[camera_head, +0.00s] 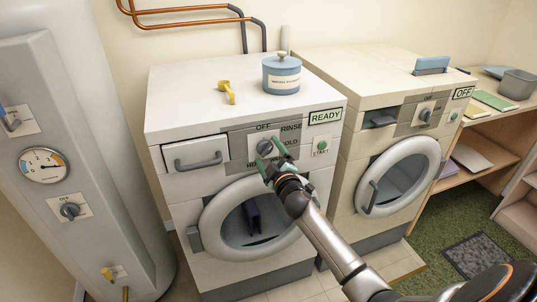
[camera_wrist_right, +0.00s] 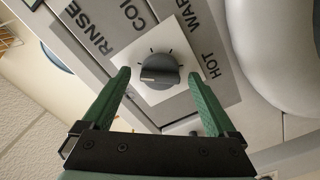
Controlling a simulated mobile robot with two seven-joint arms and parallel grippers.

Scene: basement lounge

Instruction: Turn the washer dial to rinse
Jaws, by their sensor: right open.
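The washer (camera_head: 180,105) is the white front-loader with the READY sign. Its grey dial (camera_head: 265,147) sits on a light plate on the front panel, with OFF above it and RINSE at its upper right. In the right wrist view the dial (camera_wrist_right: 160,71) shows whole, with RINSE printed at the upper left (camera_wrist_right: 94,36) and HOT at the right. I cannot tell which label it points to. My right gripper (camera_head: 270,160) is open in front of the dial. Its green fingers (camera_wrist_right: 160,82) stand on either side of the dial; contact is unclear. My left gripper is out of view.
A START button (camera_head: 321,145) is right of the dial, a drawer handle (camera_head: 198,161) left. A blue tin (camera_head: 282,78) and a yellow object (camera_head: 227,91) stand on top. A second machine (camera_head: 365,75) with an OFF sign stands right; a tank with a gauge (camera_head: 43,165) stands left.

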